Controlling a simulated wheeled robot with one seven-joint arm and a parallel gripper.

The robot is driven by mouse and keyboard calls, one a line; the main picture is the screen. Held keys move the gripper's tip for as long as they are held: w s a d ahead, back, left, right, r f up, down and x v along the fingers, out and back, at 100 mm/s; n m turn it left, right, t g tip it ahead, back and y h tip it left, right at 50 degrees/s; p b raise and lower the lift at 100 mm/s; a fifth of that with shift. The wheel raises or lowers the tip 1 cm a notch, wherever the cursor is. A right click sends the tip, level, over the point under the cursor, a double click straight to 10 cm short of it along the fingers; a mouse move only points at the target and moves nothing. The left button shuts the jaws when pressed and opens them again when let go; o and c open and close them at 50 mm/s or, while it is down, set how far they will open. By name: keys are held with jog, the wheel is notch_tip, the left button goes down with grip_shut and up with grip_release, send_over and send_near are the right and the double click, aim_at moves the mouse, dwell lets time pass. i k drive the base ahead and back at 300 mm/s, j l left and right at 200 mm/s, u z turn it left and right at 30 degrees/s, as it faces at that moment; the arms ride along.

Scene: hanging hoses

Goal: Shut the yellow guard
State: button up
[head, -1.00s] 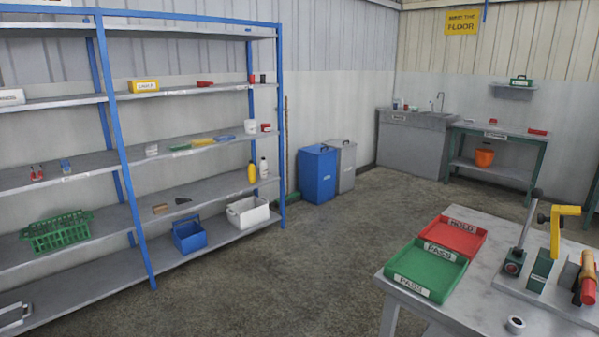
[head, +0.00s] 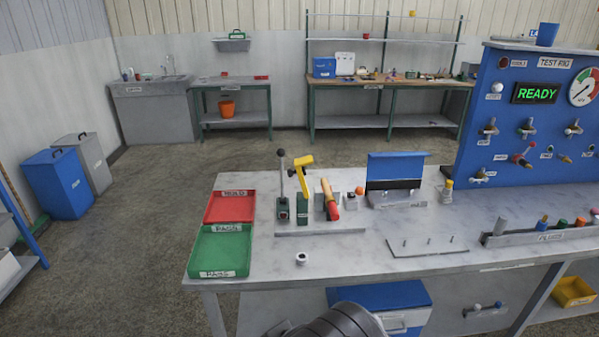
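The yellow guard (head: 304,173) is a bent yellow piece on top of a dark green block (head: 302,208) on the near table. It stands raised, its upper end angled up to the right, with a dark knob beside it. A black-handled lever (head: 281,168) stands upright just left of it. A red and wooden handle (head: 329,197) stands just right of it. A dark rounded part of my arm shows at the bottom edge, well in front of the guard. My gripper's fingers are not in view.
Red (head: 230,207) and green (head: 222,251) trays lie left of the guard. A small white ring (head: 301,258) lies in front. A blue bending device (head: 395,172), a pegged plate (head: 427,246) and a blue test panel (head: 530,110) are to the right.

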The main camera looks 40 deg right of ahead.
aim_at(300, 163)
jog(key=i+j+z, duration=0.15)
jog(key=z, duration=0.25)
jog(key=j+z, duration=0.4)
jog(key=i+j+z, duration=0.1)
jog(key=j+z, duration=0.15)
jog(key=z, duration=0.15)
jog(key=j+z, duration=0.4)
jog(key=i+j, duration=0.1)
jog(key=j, duration=0.95)
jog(key=i+j, duration=0.15)
jog(key=j, duration=0.4)
jog(key=i+j+u, duration=0.15)
jog(key=i+j, duration=0.9)
jog(key=i, duration=0.25)
